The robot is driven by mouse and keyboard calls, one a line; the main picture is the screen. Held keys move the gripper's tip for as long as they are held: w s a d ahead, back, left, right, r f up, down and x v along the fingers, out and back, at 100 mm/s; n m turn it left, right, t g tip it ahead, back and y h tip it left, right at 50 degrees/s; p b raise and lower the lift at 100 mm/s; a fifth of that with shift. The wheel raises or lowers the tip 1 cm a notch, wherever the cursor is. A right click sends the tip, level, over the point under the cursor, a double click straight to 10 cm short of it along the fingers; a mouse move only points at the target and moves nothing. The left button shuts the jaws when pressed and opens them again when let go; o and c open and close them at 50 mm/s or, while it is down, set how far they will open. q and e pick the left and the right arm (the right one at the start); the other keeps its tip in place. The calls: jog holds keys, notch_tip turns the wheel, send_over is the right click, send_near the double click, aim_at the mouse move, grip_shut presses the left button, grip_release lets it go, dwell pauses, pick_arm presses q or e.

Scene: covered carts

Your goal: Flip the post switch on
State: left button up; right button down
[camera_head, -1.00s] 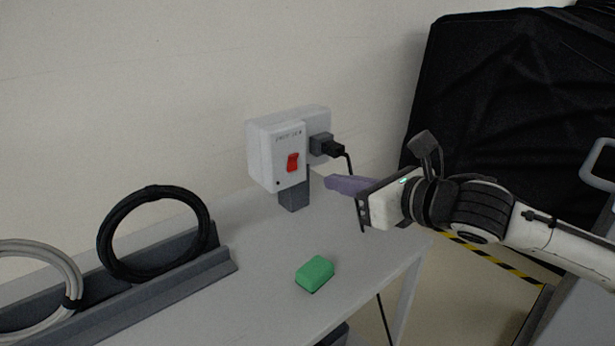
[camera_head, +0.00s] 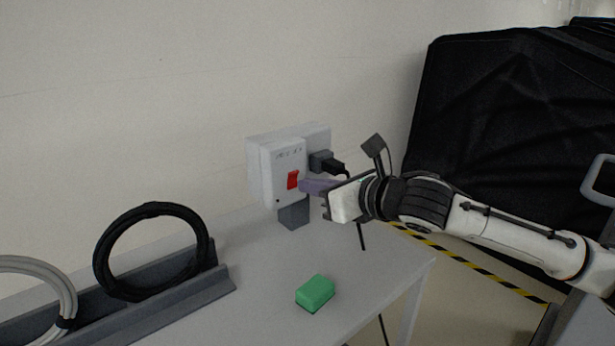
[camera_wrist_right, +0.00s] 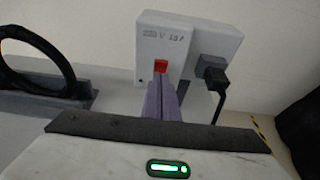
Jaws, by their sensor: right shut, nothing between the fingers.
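The post switch is a white box with a red rocker (camera_head: 292,180) on its front face, standing on a grey post (camera_head: 293,214) at the back of the table. My right gripper (camera_head: 301,186) is shut and empty, its purple fingertips at the right edge of the red rocker in the head view. In the right wrist view the shut fingers (camera_wrist_right: 163,98) point at the lower part of the rocker (camera_wrist_right: 160,66) and hide some of it. I cannot tell whether they touch it. My left gripper is not in view.
A black plug (camera_head: 328,164) with a cable sits in the socket right of the switch. A green block (camera_head: 315,293) lies on the table (camera_head: 250,290). A black coil (camera_head: 150,206) and a grey coil (camera_head: 66,290) stand in a grey rack at left. A black-covered cart (camera_head: 500,130) stands at right.

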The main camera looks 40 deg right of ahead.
jog(key=shift+w+r, duration=0.35)
jog(key=shift+w, duration=0.2)
jog(key=shift+w+a, duration=0.1)
jog(key=shift+w, duration=0.1)
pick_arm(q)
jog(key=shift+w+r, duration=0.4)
